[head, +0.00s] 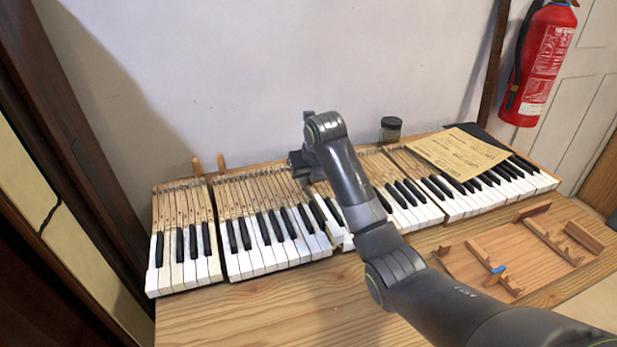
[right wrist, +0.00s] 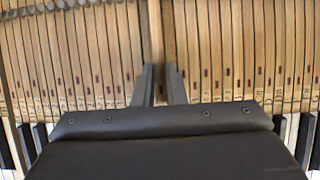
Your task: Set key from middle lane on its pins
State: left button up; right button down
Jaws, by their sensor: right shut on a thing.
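My right gripper (head: 303,165) is over the rear wooden part of the keyboard, left of its middle. In the right wrist view, its two dark fingers (right wrist: 159,88) are shut on a pale wooden key shaft (right wrist: 155,35), which runs in line with the neighbouring key shafts (right wrist: 90,60). In the head view my arm hides most of this key. A white key front (head: 342,240) beside my arm looks slightly out of line with its neighbours; I cannot tell if it is the held key. The pins under the held key are hidden. My left gripper is not in view.
A wooden rack (head: 468,262) with raised pieces and a small blue mark (head: 497,269) lies at the right; I see no key in it. A paper sheet (head: 456,152) lies over the right keys. A dark jar (head: 390,130) stands behind. Bare table lies in front.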

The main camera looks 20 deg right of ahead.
jog(key=shift+f+b, duration=0.5)
jog(key=c, duration=1.8)
grip_release()
jog(key=shift+r, duration=0.1)
jog(key=shift+r+p, duration=1.1)
jog(key=shift+p, duration=0.1)
jog(key=o, duration=0.5)
jog(key=shift+o, duration=0.2)
